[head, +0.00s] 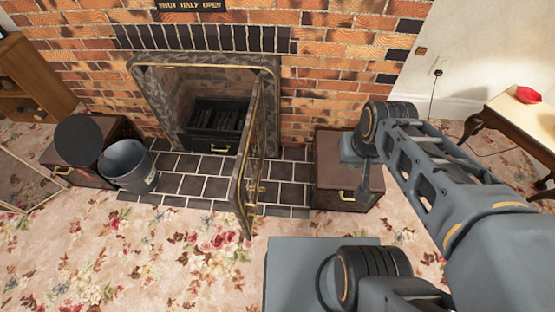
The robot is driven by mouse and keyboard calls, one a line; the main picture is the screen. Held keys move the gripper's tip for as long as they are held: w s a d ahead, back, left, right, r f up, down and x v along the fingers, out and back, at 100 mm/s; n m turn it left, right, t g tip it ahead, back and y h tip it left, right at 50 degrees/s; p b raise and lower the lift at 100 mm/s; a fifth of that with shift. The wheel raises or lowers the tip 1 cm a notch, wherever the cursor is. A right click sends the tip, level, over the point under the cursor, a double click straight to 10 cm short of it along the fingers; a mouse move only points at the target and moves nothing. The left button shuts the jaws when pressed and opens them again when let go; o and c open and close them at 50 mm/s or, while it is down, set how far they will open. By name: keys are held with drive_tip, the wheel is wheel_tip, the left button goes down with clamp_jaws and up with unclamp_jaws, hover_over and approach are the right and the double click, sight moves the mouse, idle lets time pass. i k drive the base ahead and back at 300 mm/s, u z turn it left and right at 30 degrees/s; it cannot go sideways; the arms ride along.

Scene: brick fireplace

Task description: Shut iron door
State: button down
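The iron door (251,160) stands wide open on the brick fireplace. It is hinged at the right side of the metal frame (152,92) and swings out over the tiled hearth, seen nearly edge-on. Brass fittings show on its right face. The firebox opening with a dark grate (214,118) is uncovered. My gripper (366,182) is to the right of the door, above the brown box on the right, apart from the door. It is small and partly hidden by my arm, so I cannot tell whether it is open or shut.
A brown box (335,168) with a brass handle sits right of the hearth. A grey bucket (127,165) and another brown box (62,157) stand on the left. A wooden table (530,118) with a red object is at far right. Floral carpet in front is clear.

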sight(244, 205)
drive_tip(key=z, duration=0.6)
drive_tip(key=k, duration=0.9)
drive_tip(key=u, duration=1.5)
drive_tip(key=i, duration=0.5)
drive_tip(key=z, duration=0.05)
